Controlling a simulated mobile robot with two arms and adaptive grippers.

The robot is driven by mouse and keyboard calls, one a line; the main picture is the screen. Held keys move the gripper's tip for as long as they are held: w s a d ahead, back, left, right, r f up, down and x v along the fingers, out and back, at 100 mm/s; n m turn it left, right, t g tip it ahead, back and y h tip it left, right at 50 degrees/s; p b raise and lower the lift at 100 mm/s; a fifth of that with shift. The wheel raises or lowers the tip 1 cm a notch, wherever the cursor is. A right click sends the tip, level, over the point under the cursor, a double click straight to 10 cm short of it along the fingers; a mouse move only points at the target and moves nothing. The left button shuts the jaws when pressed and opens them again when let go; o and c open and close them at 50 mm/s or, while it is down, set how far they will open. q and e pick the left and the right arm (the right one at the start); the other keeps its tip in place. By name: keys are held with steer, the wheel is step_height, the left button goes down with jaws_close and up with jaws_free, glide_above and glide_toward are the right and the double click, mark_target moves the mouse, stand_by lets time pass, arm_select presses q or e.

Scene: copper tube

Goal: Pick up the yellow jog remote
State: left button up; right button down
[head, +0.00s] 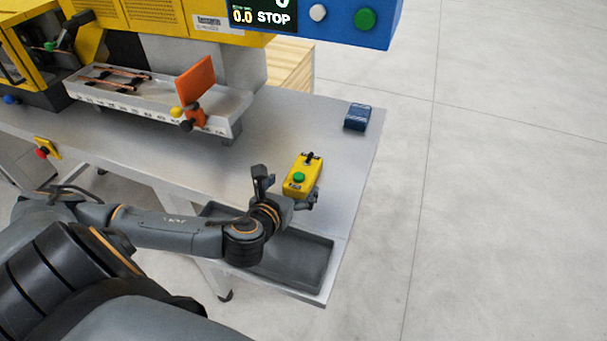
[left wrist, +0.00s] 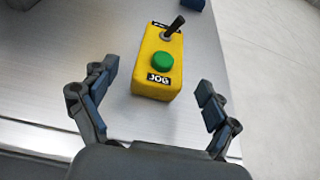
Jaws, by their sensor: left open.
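The yellow jog remote (head: 301,177) stands on the grey table near its right end. It is a yellow box with a green button, a black lever and a JOG label. In the left wrist view the remote (left wrist: 158,62) lies ahead of and between my fingers, with a gap on both sides. My left gripper (head: 287,190) is open and empty, at the near side of the remote. Its two fingers also show in the left wrist view (left wrist: 158,98). My right gripper is not in view.
A dark blue object (head: 357,117) lies behind the remote. A grey tray (head: 318,262) sits at the table's front edge. A machine with a white trough (head: 150,107) and an orange plate (head: 196,82) stands at the left. The table (head: 345,165) is bare right of the remote.

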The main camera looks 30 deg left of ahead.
mark_target(297, 183)
arm_select(q)
steer(key=shift+w+a+f, duration=0.1)
steer(key=shift+w+f, duration=0.05)
steer(key=shift+w, duration=0.25)
steer(key=shift+w+f+p, duration=0.15)
steer(key=shift+w+p, duration=0.2)
steer(key=shift+p, duration=0.05)
steer(key=x, duration=0.3)
steer(key=shift+f+p, duration=0.15)
steer(key=shift+p, duration=0.25)
steer(key=shift+w+a+f, duration=0.1)
steer(key=shift+w+f, duration=0.15)
steer(key=shift+w, duration=0.1)
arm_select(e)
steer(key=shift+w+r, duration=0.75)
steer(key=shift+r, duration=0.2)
arm_select(q)
steer(key=shift+s, duration=0.1)
steer(key=c, duration=1.6)
steer(key=shift+r, duration=0.1)
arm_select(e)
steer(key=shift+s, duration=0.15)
